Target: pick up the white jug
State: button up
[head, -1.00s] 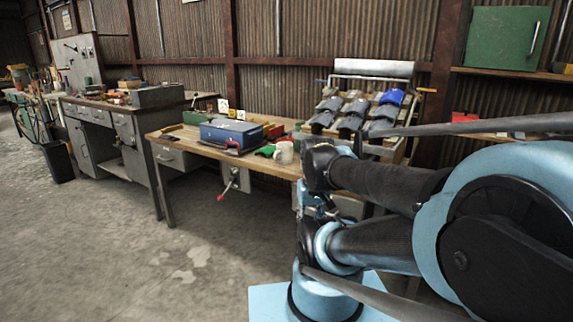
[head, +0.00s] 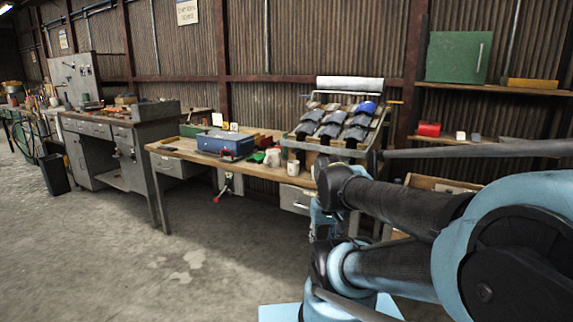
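The white jug (head: 272,157) stands on the wooden workbench (head: 262,170), near its back right part. It is small in the view, so details such as its handle are hard to make out. A small white cylindrical container (head: 293,168) stands to its right, nearer the front edge. A green cloth-like item lies just left of the jug. My folded arm fills the lower right of the view, right of and nearer than the jug. I cannot make out my gripper's fingers. Nothing covers the jug.
A blue toolbox (head: 226,143) sits left of the jug. A sloped rack (head: 330,130) of grey and blue items stands behind and right. A vise with a red-ended handle (head: 222,190) hangs at the bench front. The concrete floor (head: 150,260) at front left is clear.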

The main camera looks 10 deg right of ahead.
aim_at(272, 160)
jog(key=z, duration=0.7)
jog(key=i, duration=0.65)
jog(key=u, duration=0.25)
